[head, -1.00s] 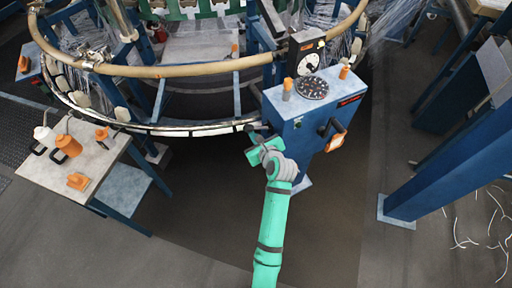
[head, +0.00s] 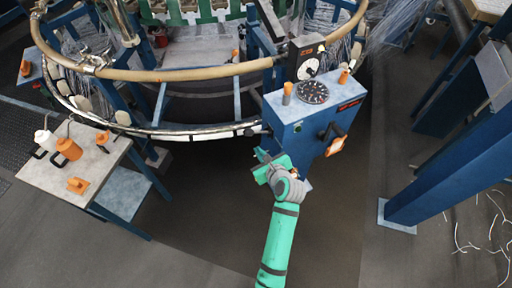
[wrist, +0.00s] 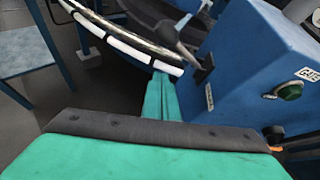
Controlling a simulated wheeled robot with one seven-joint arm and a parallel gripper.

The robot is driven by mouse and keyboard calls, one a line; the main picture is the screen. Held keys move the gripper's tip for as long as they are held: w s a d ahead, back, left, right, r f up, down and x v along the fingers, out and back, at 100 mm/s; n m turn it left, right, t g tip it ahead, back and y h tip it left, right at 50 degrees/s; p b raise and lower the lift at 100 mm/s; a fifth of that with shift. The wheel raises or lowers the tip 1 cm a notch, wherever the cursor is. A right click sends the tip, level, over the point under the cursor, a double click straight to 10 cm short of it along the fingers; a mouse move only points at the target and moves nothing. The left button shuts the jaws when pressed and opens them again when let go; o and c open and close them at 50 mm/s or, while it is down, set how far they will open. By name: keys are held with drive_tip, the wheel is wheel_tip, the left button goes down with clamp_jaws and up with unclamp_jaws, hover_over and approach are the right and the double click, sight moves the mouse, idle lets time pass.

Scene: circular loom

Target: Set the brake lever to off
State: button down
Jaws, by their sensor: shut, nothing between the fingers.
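The blue control cabinet (head: 290,135) stands right of centre in the head view. In the wrist view, a grey lever with a black mount (wrist: 205,70) sticks out from the cabinet's left face, up and to the left, with a small unreadable label below the mount. I cannot tell for sure that this is the brake lever. A black-armed lever with an orange tag (head: 336,145) is on the cabinet's front. My gripper (head: 263,158) is shut and empty, below and in front of the cabinet's left side. Its closed fingers (wrist: 160,92) point toward the ring, apart from the grey lever.
The cabinet top has orange-capped handles (head: 287,91) and a dark round dial (head: 312,91). The loom's curved rail (head: 190,131) is behind. A table (head: 100,180) with orange items stands left; a blue post (head: 440,165) stands right.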

drive_tip(key=v, duration=0.5)
drive_tip(key=shift+d, duration=0.25)
drive_tip(key=shift+w, duration=0.2)
drive_tip(key=s+f+n+t+h, duration=0.1)
drive_tip(key=s+f+n+h, duration=0.15)
drive_tip(key=s+n, duration=0.55)
drive_tip(key=s+f+n+h, duration=0.2)
drive_tip(key=s+f+n, duration=0.25)
drive_tip(key=s, duration=0.75)
drive_tip(key=s+a+r+n+t, duration=0.1)
drive_tip(key=s+r+n, duration=0.5)
drive_tip(key=s+n, duration=0.2)
drive_tip(key=s+a+r+n+t, duration=0.2)
drive_tip(key=s+r+n, duration=0.4)
drive_tip(key=s+n, duration=0.3)
drive_tip(key=shift+s+a+r, duration=0.25)
drive_tip(key=shift+r, duration=0.05)
